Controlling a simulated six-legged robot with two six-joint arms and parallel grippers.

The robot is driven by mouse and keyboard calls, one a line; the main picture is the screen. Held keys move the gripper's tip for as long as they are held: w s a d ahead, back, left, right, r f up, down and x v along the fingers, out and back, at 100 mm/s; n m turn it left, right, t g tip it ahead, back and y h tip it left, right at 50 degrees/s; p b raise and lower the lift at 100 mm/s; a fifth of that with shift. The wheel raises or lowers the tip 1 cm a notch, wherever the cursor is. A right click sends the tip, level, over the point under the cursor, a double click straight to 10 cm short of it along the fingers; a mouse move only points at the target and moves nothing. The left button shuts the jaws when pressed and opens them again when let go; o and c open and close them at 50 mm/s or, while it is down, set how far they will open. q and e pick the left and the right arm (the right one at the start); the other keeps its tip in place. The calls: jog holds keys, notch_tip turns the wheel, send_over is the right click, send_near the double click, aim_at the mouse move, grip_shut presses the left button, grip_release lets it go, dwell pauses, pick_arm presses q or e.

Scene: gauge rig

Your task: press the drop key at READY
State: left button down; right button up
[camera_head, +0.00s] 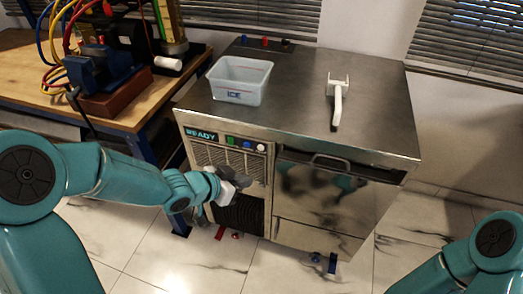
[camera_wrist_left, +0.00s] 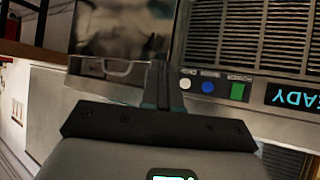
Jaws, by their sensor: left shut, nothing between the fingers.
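The ice machine's display (camera_head: 200,134) reads READY in cyan on the front panel. Right of it are a green key (camera_head: 231,140), a blue key (camera_head: 247,144) and a white key (camera_head: 261,147); their labels are too small to read. The wrist view shows the panel upside down, with the green key (camera_wrist_left: 238,91), blue key (camera_wrist_left: 207,86), white key (camera_wrist_left: 185,83) and part of the display (camera_wrist_left: 292,98). My left gripper (camera_head: 243,181) is shut and empty, in front of the grille below the keys. Its fingertips (camera_wrist_left: 160,70) appear beside the white key; contact cannot be told.
A white ICE bin (camera_head: 240,98) and a white scoop (camera_head: 338,100) rest on the machine's steel top (camera_head: 300,80). A handled door (camera_head: 330,195) fills the front right. A wooden workbench (camera_head: 30,75) with cables and tools stands left. My right arm (camera_head: 480,250) shows at lower right.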

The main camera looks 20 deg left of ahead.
aim_at(261, 148)
pick_arm(q)
jog(key=shift+s+r, duration=0.1)
jog(key=w+p, duration=0.5)
jog(key=w, duration=0.4)
jog(key=shift+d, duration=0.15)
dwell(2.0)
jog(key=shift+w+p, duration=0.4)
jog(key=shift+p, duration=0.05)
